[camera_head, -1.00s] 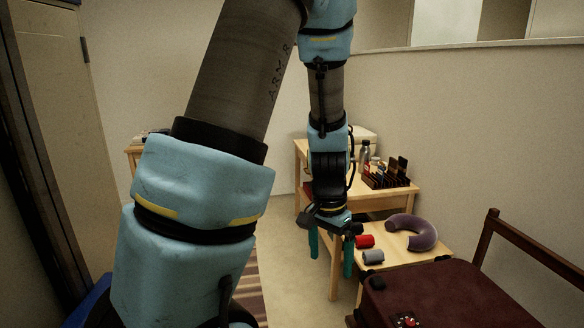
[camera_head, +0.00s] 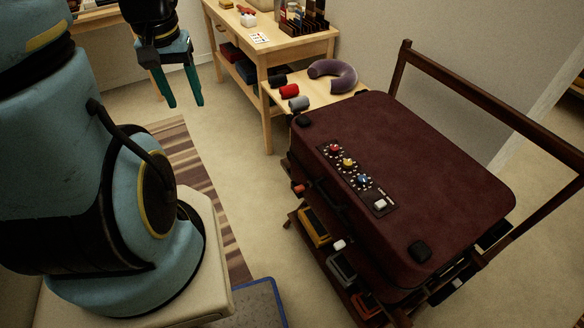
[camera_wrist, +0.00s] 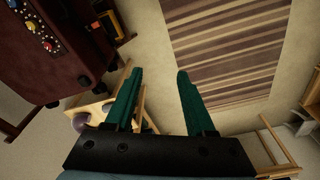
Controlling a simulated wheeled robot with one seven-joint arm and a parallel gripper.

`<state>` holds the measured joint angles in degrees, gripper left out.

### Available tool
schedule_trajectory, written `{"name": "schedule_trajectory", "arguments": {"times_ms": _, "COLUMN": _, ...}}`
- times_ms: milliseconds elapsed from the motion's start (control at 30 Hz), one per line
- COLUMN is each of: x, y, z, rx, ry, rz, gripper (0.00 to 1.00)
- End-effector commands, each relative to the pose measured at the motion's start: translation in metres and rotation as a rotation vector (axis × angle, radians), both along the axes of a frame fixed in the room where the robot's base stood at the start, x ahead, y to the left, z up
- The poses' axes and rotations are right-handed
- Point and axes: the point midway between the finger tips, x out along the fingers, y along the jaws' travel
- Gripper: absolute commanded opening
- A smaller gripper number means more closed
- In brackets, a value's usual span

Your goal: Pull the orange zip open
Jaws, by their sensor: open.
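A dark red suitcase (camera_head: 430,150) lies flat on a wooden stand at the right of the head view. It also shows at the upper left of the wrist view (camera_wrist: 35,85). A small orange-red piece (camera_head: 298,188) sits on its left side near the far corner; I cannot tell whether it is the orange zip's pull. The zip's line and state are not clear. My gripper (camera_head: 185,103) hangs over the floor, well left of the suitcase, with its teal fingers pointing down. It is open and empty, and both fingers show in the wrist view (camera_wrist: 159,78).
A panel of coloured knobs (camera_head: 355,172) is on the suitcase top. Below are several coloured items on the stand. A low bench behind holds a purple neck pillow (camera_head: 333,75) and rolls. A striped rug (camera_head: 190,170) and bare floor lie between gripper and suitcase.

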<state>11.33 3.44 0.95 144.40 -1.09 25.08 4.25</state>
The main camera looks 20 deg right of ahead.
Motion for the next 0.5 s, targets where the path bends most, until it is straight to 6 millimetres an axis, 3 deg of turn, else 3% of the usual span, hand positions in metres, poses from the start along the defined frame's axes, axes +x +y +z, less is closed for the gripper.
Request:
{"name": "schedule_trajectory", "arguments": {"times_ms": 33, "x": 0.004, "y": -0.017, "z": -0.033, "rx": 0.004, "ry": 0.011, "rz": -0.081, "gripper": 0.55}}
{"name": "schedule_trajectory", "arguments": {"times_ms": 100, "x": 0.008, "y": -0.042, "z": -0.061, "rx": 0.011, "ry": 0.024, "rz": -0.204, "gripper": 0.55}}
{"name": "schedule_trajectory", "arguments": {"times_ms": 300, "x": 0.011, "y": -0.117, "z": -0.137, "rx": 0.038, "ry": 0.055, "rz": -0.57, "gripper": 0.55}}
{"name": "schedule_trajectory", "arguments": {"times_ms": 500, "x": -0.003, "y": -0.188, "z": -0.206, "rx": 0.071, "ry": 0.079, "rz": -0.908, "gripper": 0.55}}
